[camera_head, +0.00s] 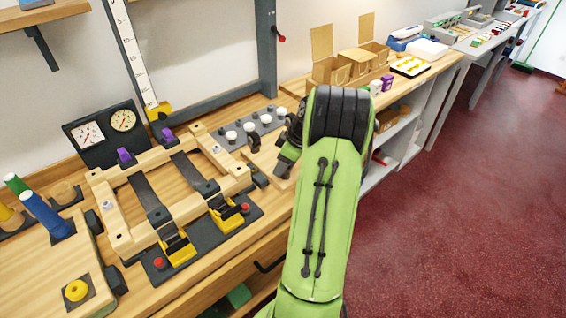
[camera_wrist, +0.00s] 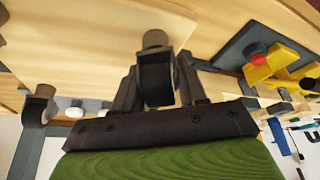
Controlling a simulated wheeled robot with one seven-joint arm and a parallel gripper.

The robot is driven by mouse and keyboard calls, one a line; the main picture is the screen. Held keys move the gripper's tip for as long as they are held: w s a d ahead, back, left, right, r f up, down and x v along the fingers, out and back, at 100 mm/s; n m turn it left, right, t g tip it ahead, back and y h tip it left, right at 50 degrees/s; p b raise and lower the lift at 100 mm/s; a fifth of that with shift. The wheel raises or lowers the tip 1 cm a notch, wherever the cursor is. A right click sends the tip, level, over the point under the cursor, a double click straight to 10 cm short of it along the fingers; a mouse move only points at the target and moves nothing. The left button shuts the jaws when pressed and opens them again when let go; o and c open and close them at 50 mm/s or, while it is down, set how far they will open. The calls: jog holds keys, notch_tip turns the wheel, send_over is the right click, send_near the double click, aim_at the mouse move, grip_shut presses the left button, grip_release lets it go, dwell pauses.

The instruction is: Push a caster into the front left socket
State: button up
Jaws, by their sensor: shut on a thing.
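In the wrist view my gripper (camera_wrist: 157,80) is shut on a caster (camera_wrist: 156,72). The caster's dark wheel sits between the fingers and its brownish stem points away from them. In the head view my gripper (camera_head: 283,164) is low over the counter, right of the pale wooden frame (camera_head: 125,240); the held caster cannot be made out there. The frame lies flat with two dark straps across it. Small metallic spots show at its left corner and far side; I cannot tell which is the front left socket.
Yellow clamps (camera_head: 178,250) with red tips stand on a dark plate along the frame's near side. Several white-topped pieces stand on a dark strip (camera_head: 219,139) behind. Another dark caster-like piece (camera_wrist: 36,107) shows left in the wrist view. Gauges (camera_head: 104,132) and cardboard boxes (camera_head: 340,68) stand farther back.

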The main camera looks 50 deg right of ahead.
jog(key=shift+f, duration=0.35)
dwell(0.7)
jog(key=o, duration=1.4)
jog(key=shift+o, duration=0.2)
jog(key=shift+r, duration=0.1)
notch_tip(320, 180, up, 6)
jog(key=p, duration=0.4)
